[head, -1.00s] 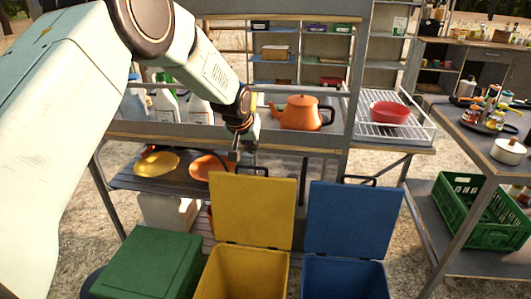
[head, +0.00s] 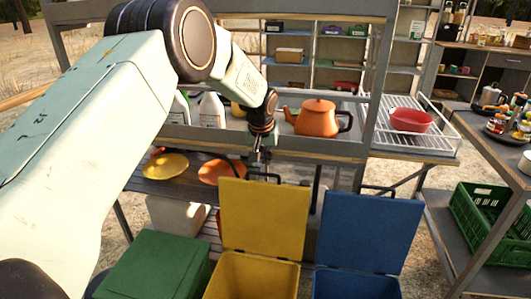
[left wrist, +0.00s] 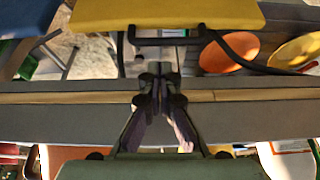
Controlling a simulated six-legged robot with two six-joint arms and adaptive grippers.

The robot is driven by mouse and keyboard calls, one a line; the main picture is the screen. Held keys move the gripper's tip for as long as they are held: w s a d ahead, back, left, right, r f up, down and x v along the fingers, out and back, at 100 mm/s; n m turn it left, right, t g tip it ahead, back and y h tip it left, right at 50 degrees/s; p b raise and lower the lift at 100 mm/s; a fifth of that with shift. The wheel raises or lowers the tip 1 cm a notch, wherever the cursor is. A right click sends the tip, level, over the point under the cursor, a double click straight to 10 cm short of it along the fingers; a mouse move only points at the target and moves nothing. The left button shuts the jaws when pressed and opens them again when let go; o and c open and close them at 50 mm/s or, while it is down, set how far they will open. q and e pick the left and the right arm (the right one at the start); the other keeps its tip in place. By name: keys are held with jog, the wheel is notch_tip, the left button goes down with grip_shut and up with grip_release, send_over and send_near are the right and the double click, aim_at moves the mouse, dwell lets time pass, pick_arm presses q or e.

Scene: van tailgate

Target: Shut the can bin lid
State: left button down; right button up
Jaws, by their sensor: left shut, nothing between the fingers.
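Three bins stand in a row at the bottom of the head view; no label tells me which is the can bin. The yellow bin's lid (head: 262,222) is open and upright, and so is the blue bin's lid (head: 366,232). The green bin's lid (head: 152,266) is shut. My left gripper (head: 259,160) is shut and empty, just above and behind the yellow lid's top edge. In the left wrist view, the gripper (left wrist: 160,77) points toward the yellow lid (left wrist: 165,14) and its dark handle (left wrist: 168,41), apart from it. My right gripper is not in view.
Behind the lids is a shelf rack with an orange kettle (head: 317,118), a red bowl (head: 410,120) in a wire rack and white bottles (head: 211,110). Yellow (head: 166,166) and orange (head: 221,172) plates lie lower. A green crate (head: 488,215) is at right.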

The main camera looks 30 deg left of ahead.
pick_arm(q)
jog(key=b+x, duration=0.1)
jog(key=x, duration=0.4)
jog(key=shift+w, duration=0.1)
jog(key=shift+a+f, duration=0.1)
jog(key=shift+a, duration=0.05)
